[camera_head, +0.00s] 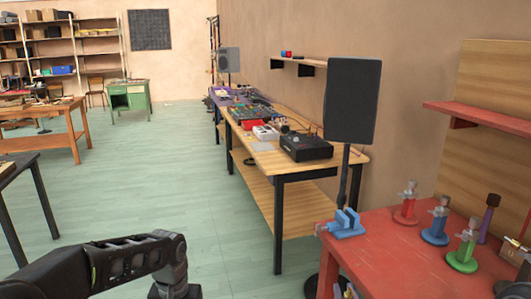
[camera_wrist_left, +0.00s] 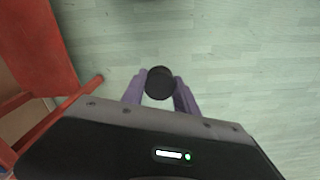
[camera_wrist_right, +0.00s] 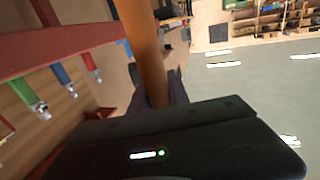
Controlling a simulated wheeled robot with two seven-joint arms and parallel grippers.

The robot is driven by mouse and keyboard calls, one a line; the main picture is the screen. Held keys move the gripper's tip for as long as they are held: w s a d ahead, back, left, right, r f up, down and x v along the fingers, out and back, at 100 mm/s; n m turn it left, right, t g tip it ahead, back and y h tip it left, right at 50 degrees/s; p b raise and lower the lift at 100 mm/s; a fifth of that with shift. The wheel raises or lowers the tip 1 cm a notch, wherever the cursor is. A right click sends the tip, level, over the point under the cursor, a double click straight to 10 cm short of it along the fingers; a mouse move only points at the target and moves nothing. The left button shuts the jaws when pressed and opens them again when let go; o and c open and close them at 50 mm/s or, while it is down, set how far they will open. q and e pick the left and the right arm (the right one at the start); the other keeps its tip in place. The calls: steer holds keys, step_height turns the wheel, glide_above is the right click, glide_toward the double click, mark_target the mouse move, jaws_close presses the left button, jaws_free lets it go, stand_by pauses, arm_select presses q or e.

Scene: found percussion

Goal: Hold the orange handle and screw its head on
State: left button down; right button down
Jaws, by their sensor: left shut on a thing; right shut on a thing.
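The orange handle (camera_wrist_right: 143,45) shows as a long orange shaft in the right wrist view. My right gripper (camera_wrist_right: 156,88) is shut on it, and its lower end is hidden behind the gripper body. In the left wrist view, my left gripper (camera_wrist_left: 160,92) is shut on a dark round piece (camera_wrist_left: 160,82), seen end-on above the floor. I cannot tell for certain whether this piece is the head. The handle and the dark piece are not clearly visible in the head view, where my left arm crosses the lower left.
A red table (camera_head: 420,262) stands at the right with a blue vise (camera_head: 346,222) and red (camera_head: 405,208), blue (camera_head: 436,228) and green (camera_head: 464,252) stands. A purple piece (camera_head: 487,215) is behind them. A black speaker (camera_head: 352,100) stands beyond. The green floor (camera_head: 150,190) is open at the left.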

steer(key=shift+a, duration=0.25)
stand_by(0.3)
steer(key=s+a+f+n+g+y, duration=0.2)
steer(key=s+a+f+n+y, duration=0.1)
steer(key=a, duration=0.4)
steer(key=s+a+f+n+g+y, duration=0.2)
steer(key=s+a+f+n+y, duration=0.1)
steer(key=s+a+n+y, duration=0.2)
steer(key=s+a+y, duration=0.2)
steer(key=a+y, duration=0.1)
steer(key=shift+s+a+f+y, duration=0.2)
steer(key=shift+s+f+y, duration=0.1)
steer(key=shift+f, duration=0.1)
arm_select(q)
steer(key=shift+d, duration=0.15)
steer(key=s+d+r+m, duration=0.1)
steer(key=d+r+m, duration=0.1)
steer(key=d, duration=0.6)
steer(key=s+d+r+m, duration=0.2)
steer(key=d+r, duration=0.2)
steer(key=d, duration=0.5)
steer(key=s+d+r+m, duration=0.1)
steer(key=d+r+m, duration=0.2)
steer(key=d, duration=0.5)
steer(key=shift+s+d+r, duration=0.4)
